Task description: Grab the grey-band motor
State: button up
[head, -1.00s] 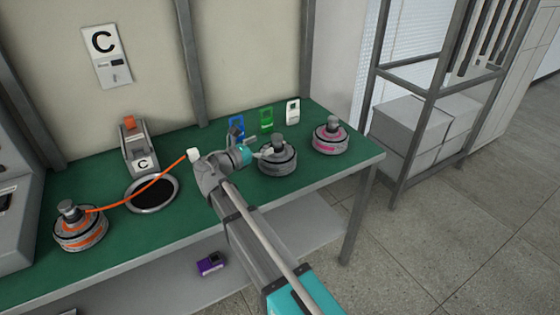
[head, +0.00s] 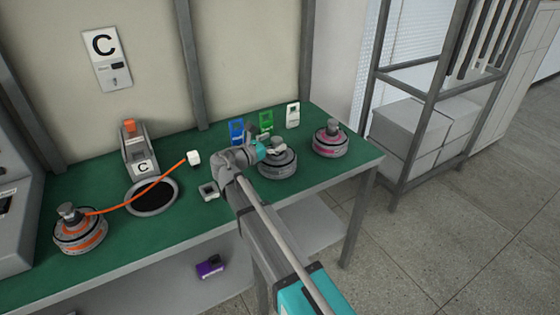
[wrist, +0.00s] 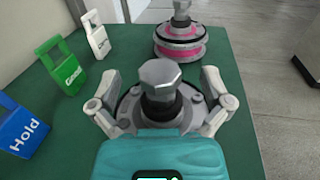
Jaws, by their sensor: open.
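The grey-band motor (head: 277,164) stands upright on the green bench, between the orange-band motor and the pink-band motor. In the wrist view the grey motor (wrist: 160,82) shows its hexagonal top post and dark collar straight ahead of my gripper (wrist: 162,90). My gripper's two fingers are open, one on each side of the post, over the motor's round body. I cannot tell whether they touch it. The lower front of the motor is hidden by the teal gripper body. In the head view my gripper (head: 272,150) is at the motor's upper left.
The pink-band motor (head: 330,140) stands just beyond, also in the wrist view (wrist: 180,38). Blue (head: 236,131), green (head: 266,120) and white (head: 292,115) tags stand behind. The orange-band motor (head: 80,230) with an orange cable is far left, near a round dark pad (head: 152,196).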

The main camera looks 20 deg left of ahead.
jog(key=shift+w+d, duration=0.2)
jog(key=shift+w, duration=0.2)
grip_shut()
dwell(0.6)
